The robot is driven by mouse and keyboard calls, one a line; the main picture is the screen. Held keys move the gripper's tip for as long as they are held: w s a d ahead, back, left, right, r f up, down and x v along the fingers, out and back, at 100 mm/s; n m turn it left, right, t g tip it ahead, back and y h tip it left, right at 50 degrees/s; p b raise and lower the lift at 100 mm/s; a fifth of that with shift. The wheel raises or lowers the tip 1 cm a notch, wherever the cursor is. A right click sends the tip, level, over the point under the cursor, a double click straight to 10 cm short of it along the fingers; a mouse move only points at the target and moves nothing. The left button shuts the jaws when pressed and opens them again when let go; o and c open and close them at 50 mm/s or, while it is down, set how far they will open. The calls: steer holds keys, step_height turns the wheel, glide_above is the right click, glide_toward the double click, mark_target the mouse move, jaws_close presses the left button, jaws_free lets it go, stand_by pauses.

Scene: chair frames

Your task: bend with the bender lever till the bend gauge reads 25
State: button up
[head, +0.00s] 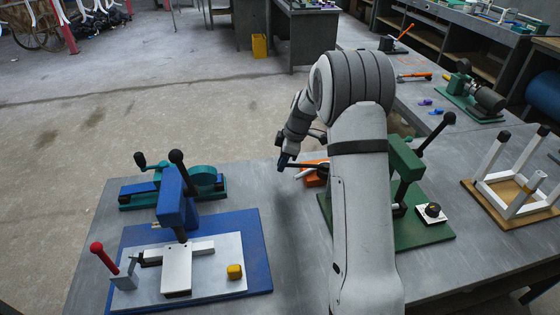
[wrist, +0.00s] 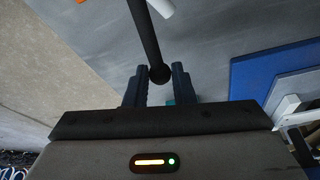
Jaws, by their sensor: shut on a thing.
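My gripper (head: 285,162) is shut on the black lever (head: 305,166), near its free end, at the far edge of the table. In the wrist view the lever (wrist: 146,38) runs down to its round knob (wrist: 159,74) between the two fingers (wrist: 158,80). The lever leads right to an orange bender body (head: 317,178), mostly hidden behind my arm. A white bar (head: 304,174) sticks out left from the body, just below the lever; its end also shows in the wrist view (wrist: 162,7). No bend gauge reading can be made out in either view.
A blue press (head: 178,205) on a blue plate and a teal device (head: 205,180) stand left. A green press (head: 405,160) with a ball lever stands right, partly behind my arm. A white frame (head: 508,185) lies far right. Bare table lies between the blue and green plates.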

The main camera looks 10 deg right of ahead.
steer(key=shift+s+a+b, duration=0.1)
steer(key=shift+s+b, duration=0.35)
steer(key=shift+s, duration=0.45)
steer(key=o, duration=0.8)
steer(key=shift+o, duration=0.2)
